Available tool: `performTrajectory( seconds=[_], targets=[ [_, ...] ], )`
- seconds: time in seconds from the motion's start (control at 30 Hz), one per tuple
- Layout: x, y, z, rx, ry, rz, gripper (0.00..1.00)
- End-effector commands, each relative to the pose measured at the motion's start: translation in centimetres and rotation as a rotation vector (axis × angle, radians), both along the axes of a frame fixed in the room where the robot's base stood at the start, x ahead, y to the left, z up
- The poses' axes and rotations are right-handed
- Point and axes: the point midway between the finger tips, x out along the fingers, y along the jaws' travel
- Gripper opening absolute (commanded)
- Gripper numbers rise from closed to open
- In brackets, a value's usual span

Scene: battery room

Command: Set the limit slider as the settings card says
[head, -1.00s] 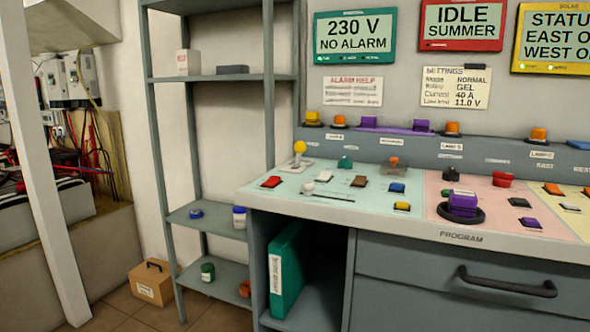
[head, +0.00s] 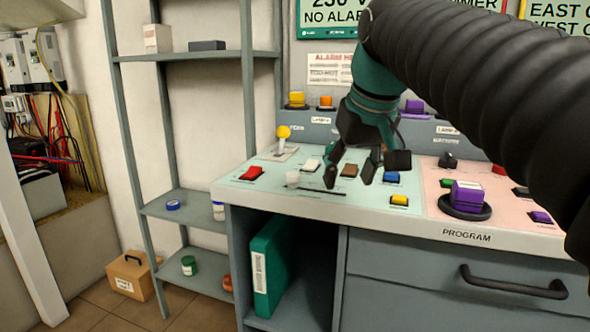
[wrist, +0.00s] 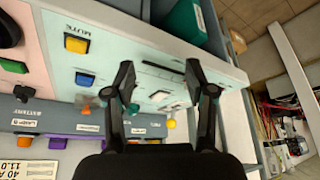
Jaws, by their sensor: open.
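A white knob (head: 292,178) stands on the light-green panel near the console's front left, beside a dark slot (head: 322,191); I take this to be the limit slider. The slot also shows in the wrist view (wrist: 164,66); the knob is not clear there, probably behind a finger. My gripper (head: 349,177) is open and empty over the panel, right of the knob. In the wrist view its fingers (wrist: 160,76) point toward the panel. The settings card (wrist: 20,169) shows partly at the wrist view's lower left, with "40 A" and "11.0" readable; my arm hides it in the head view.
A purple knob (head: 467,195) stands farther right. A grey shelf (head: 180,205) stands left.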

Motion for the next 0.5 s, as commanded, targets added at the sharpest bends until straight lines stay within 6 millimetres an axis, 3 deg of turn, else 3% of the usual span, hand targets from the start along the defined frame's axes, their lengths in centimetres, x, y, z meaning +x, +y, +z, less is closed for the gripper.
performTrajectory(
  seconds=[0.2, 0.5],
  targets=[
    [4.2, 3.3, 5.2, -0.006, 0.017, 0.09, 0.55],
    [6.6, 6.2, 8.5, -0.014, 0.031, 0.174, 0.55]
  ],
)
